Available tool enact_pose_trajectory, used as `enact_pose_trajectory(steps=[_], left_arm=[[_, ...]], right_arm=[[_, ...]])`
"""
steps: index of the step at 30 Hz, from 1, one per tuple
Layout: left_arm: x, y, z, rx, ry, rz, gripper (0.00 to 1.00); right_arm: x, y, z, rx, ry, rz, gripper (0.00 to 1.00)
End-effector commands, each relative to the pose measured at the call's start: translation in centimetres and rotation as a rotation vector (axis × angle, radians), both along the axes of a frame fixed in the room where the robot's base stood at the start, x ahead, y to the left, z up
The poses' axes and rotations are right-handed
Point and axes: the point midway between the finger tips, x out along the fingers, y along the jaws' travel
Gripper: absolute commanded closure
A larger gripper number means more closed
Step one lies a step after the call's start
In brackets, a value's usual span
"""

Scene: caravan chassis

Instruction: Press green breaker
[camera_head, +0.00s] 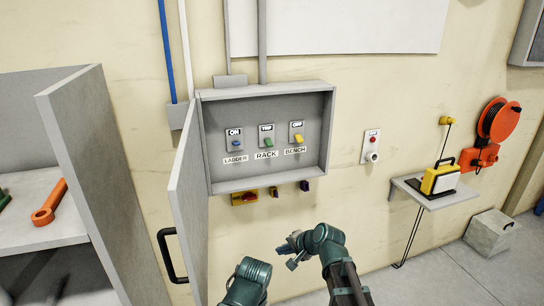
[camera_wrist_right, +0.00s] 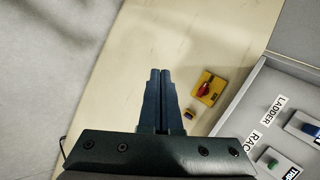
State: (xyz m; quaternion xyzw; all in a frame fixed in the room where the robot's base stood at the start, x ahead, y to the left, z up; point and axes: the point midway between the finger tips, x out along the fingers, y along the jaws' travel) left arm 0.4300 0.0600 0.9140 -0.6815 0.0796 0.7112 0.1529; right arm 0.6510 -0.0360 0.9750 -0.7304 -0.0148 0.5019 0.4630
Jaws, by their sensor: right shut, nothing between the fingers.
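The green breaker (camera_head: 268,143) is the middle switch in the open grey breaker box (camera_head: 330,125), above a RACK label and under a sign that seems to read TRIP. It also shows at the lower right of the right wrist view (camera_wrist_right: 268,160). A blue breaker (camera_head: 236,144) is left of it, over LADDER, with an ON sign. A yellow breaker (camera_head: 298,138) is right of it, over BENCH, with an OFF sign. My right gripper (camera_head: 284,247) is below the box, apart from the breakers. Its fingers (camera_wrist_right: 159,72) are together and empty. My left gripper is not visible.
The box's grey door (camera_head: 188,200) stands open on the left. A shelf (camera_head: 440,198) with a yellow lamp stands right. A grey cabinet (camera_head: 95,150) stands left.

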Motion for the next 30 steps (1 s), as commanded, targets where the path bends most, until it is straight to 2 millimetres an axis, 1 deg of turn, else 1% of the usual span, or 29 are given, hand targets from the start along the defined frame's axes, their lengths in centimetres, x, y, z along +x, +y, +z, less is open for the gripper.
enact_pose_trajectory(steps=[1, 2, 3, 5, 6, 9, 12, 16, 18, 21, 25, 30], left_arm=[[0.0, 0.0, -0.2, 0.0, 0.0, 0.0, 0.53], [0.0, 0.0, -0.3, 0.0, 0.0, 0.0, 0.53], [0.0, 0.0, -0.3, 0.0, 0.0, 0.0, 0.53], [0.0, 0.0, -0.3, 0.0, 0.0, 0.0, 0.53], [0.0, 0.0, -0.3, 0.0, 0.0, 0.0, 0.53], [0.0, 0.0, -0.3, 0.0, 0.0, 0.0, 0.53], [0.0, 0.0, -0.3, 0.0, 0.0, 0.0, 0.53], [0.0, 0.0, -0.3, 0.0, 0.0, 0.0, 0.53], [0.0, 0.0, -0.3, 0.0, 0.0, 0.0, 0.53], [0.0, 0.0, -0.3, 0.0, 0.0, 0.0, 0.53], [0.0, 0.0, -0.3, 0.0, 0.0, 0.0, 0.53], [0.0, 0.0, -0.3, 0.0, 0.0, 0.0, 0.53]], right_arm=[[2.7, 1.0, 1.2, 0.119, -0.011, -0.087, 1.0], [4.2, 1.5, 2.2, 0.2, -0.015, -0.145, 1.0], [6.0, 2.2, 3.6, 0.318, -0.015, -0.225, 1.0], [8.7, 3.0, 5.8, 0.501, -0.004, -0.343, 1.0], [10.4, 3.4, 7.3, 0.626, 0.011, -0.419, 1.0], [14.1, 3.6, 10.5, 0.926, 0.063, -0.594, 1.0], [17.0, 3.1, 12.8, 1.193, 0.13, -0.741, 1.0], [19.6, 2.0, 14.5, 1.461, 0.216, -0.884, 1.0], [20.5, 1.5, 15.0, 1.563, 0.251, -0.938, 1.0], [21.3, 1.0, 15.3, 1.658, 0.289, -0.986, 1.0], [21.6, 0.7, 15.5, 1.709, 0.309, -1.012, 1.0], [21.6, 0.6, 15.5, 1.713, 0.311, -1.014, 1.0]])
